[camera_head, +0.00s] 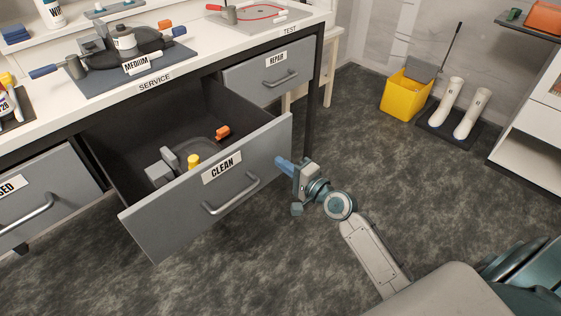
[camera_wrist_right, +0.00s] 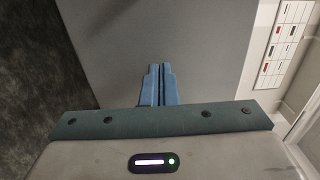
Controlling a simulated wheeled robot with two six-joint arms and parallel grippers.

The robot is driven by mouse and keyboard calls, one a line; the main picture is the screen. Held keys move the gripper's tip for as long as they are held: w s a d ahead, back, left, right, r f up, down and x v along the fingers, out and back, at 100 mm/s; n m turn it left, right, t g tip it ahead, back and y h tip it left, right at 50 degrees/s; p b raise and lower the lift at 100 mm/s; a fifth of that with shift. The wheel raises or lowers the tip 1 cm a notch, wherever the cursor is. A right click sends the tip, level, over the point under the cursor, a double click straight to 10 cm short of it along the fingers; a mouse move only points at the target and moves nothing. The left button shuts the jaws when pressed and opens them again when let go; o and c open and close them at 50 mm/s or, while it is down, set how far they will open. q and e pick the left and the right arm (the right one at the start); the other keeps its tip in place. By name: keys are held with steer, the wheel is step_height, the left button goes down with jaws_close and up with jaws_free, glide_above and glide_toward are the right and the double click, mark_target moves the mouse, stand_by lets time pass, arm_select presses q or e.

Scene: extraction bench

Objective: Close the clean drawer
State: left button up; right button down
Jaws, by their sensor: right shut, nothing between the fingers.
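The clean drawer (camera_head: 163,222) is pulled far out of the bench, with its grey front, a "CLEAN" label (camera_head: 222,168) and a bar handle (camera_head: 232,194). Inside lie a dark part with grey, yellow and orange pieces. My right gripper (camera_head: 281,162) is at the right end of the drawer front, near its outer face. Its blue fingers are shut and empty. In the right wrist view the shut fingers (camera_wrist_right: 158,82) point at a plain grey panel (camera_wrist_right: 170,35) that fills the middle; I cannot tell whether they touch it. My left gripper is not in view.
The repair drawer (camera_head: 247,83) is shut at the right of the bench. Another drawer (camera_head: 40,195) is at the left. The white bench top (camera_head: 190,76) carries a medium tool assembly. A yellow bucket (camera_head: 405,95) and white boots stand farther right. The floor in front is clear.

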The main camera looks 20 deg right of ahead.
steer(key=shift+w+a, duration=0.25)
steer(key=shift+w, duration=0.35)
